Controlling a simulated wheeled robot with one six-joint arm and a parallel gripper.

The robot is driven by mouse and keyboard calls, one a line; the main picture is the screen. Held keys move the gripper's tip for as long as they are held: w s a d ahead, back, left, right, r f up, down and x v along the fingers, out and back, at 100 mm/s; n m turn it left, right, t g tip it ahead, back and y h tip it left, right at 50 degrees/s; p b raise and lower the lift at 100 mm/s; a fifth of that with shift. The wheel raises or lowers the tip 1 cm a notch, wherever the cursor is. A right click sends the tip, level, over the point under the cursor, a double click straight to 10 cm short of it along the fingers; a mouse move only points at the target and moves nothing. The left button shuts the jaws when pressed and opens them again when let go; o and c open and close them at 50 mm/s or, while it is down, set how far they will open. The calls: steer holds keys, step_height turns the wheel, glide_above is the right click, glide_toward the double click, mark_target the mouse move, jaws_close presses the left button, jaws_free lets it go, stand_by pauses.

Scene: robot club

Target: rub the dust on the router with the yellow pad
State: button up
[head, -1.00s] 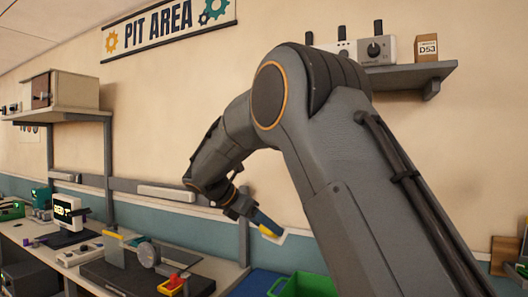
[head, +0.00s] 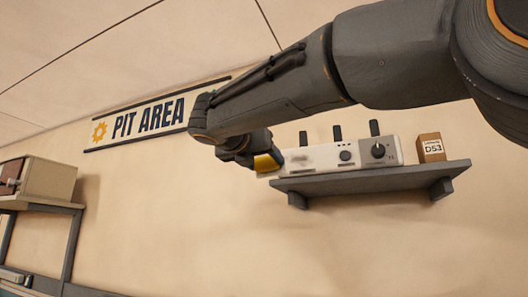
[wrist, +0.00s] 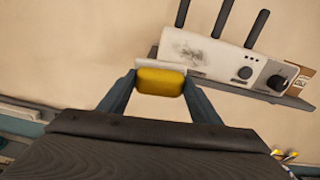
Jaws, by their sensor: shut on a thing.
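The white router (head: 345,156) stands on a wall shelf, with dark antennas on top and knobs on its front. A grey dust smudge (wrist: 190,48) marks the left part of its front; it shows faintly in the head view (head: 300,158). My gripper (wrist: 160,84) is shut on the yellow pad (wrist: 161,80), which has a pale face at its far edge. In the head view the pad (head: 265,162) is by the router's left end. In the wrist view it appears just below and left of the dust. I cannot tell whether pad and router touch.
The grey shelf (head: 375,178) sticks out from the wall under the router. A small cardboard box (head: 431,147) labelled D53 stands at its right. A PIT AREA sign (head: 145,120) hangs left of my arm. Another shelf with a box (head: 45,178) is at far left.

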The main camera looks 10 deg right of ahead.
steer(key=shift+h, duration=0.3)
steer(key=shift+w+d+r, duration=0.85)
steer(key=shift+w+d, duration=0.1)
steer(key=shift+d, duration=0.05)
steer(key=shift+w+d+r, duration=0.8)
steer(key=shift+w+d, duration=0.1)
steer(key=shift+d, duration=0.1)
steer(key=shift+w+d+p, duration=0.4)
steer(key=shift+w, duration=0.2)
steer(key=shift+s+d+p, duration=0.1)
steer(key=shift+s+d, duration=0.95)
steer(key=shift+d, duration=0.4)
steer(key=shift+s+d+p, duration=0.15)
steer(key=shift+s+d, duration=0.85)
steer(key=shift+d, duration=0.5)
steer(key=shift+s+d+p, duration=0.1)
steer(key=shift+s+d, duration=0.95)
steer(key=shift+d, duration=0.4)
steer(key=shift+w+a, duration=0.1)
steer(key=w+a+p, duration=0.3)
steer(key=w+a, duration=0.3)
steer(key=a, duration=0.2)
steer(key=shift+a, duration=0.25)
steer(key=shift+a, duration=0.1)
